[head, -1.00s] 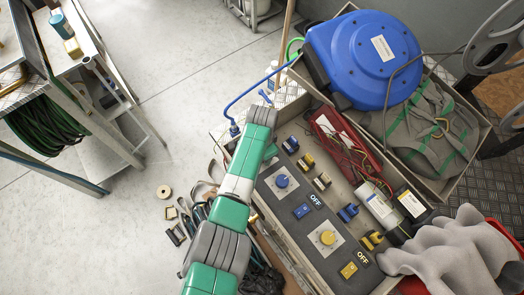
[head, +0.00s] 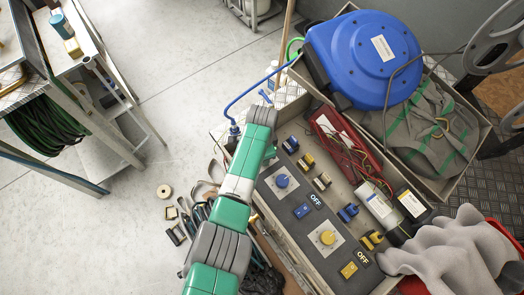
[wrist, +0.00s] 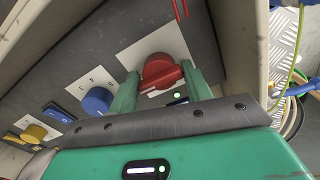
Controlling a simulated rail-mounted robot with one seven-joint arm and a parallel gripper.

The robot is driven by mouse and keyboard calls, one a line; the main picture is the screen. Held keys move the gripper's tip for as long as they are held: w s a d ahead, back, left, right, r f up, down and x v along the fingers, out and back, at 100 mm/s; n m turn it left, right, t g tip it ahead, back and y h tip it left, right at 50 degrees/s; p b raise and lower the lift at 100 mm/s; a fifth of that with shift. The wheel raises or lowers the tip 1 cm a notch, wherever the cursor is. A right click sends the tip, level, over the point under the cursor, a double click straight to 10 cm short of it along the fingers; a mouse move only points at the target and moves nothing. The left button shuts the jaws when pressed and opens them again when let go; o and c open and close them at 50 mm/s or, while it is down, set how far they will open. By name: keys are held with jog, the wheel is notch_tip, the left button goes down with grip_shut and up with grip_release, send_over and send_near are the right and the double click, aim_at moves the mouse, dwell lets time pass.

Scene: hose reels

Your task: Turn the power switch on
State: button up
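In the wrist view, a round red knob (wrist: 161,72) with a raised bar sits on a white plate on the grey control panel (wrist: 92,58). My gripper (wrist: 160,72) has its two green fingers apart, one on each side of the red knob; firm contact cannot be made out. A small green light (wrist: 177,94) shows just below the knob, partly hidden. In the head view, my arm covers the red knob. The panel also carries a blue knob (head: 282,181) and a yellow knob (head: 327,238), with blue (head: 301,211) and yellow (head: 348,270) rocker switches beside lit OFF labels.
A blue hose reel (head: 362,58) stands at the back right. A red tray (head: 343,143) with wires and several connectors lie right of the panel. A grey cloth (head: 450,250) drapes at the lower right. Loose tools and straps (head: 195,215) lie left of my arm.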

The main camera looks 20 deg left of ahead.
jog(key=shift+o, duration=0.9)
notch_tip(320, 180, up, 8)
jog(key=p, duration=0.3)
